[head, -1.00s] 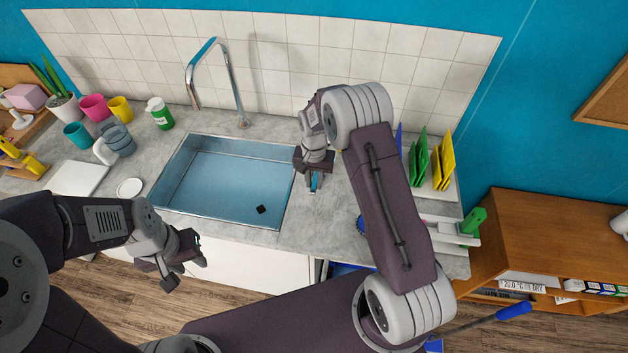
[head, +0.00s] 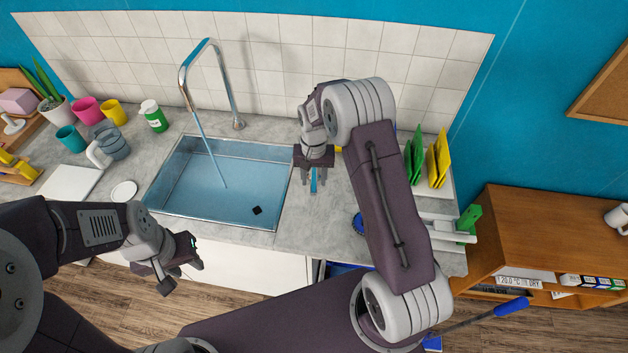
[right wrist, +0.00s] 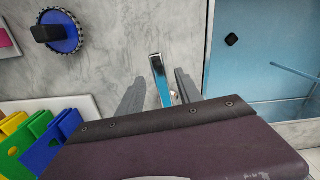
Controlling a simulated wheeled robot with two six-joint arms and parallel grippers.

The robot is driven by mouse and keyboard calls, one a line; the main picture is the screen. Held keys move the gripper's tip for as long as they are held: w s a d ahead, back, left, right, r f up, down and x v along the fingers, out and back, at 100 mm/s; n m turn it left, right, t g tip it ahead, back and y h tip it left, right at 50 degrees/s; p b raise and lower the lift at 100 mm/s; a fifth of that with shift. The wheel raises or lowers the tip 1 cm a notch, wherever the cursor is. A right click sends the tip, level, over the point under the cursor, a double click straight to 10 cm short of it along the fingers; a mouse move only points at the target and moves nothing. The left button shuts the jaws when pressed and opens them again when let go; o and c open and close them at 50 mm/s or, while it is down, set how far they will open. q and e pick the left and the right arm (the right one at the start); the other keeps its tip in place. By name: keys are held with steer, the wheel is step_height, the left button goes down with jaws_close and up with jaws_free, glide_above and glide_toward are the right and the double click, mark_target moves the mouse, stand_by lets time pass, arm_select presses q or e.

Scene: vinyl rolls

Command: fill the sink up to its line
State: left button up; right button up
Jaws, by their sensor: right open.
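The sink (head: 182,207) is a steel-rimmed basin with a blue-looking inside. A small black square piece (head: 257,210) lies in it. The chrome tap (head: 207,45) runs, and a thin water stream (head: 208,155) falls into the sink. I cannot make out a fill line or the water level. A short lever with a blue front (right wrist: 160,80) stands on the counter right of the sink. My right gripper (head: 314,186) is open, its fingers on either side of the lever with visible gaps in the right wrist view. My left gripper (head: 182,276) is open and empty, in front of the sink.
A round blue brush (right wrist: 60,32) lies right of the lever in the head view. A rack (head: 437,195) with coloured boards stands further right.

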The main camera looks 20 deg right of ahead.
step_height(320, 180, up, 8)
steer(key=b, duration=0.1)
steer(key=shift+f, duration=0.15)
steer(key=shift+d, duration=0.1)
stand_by(7.3)
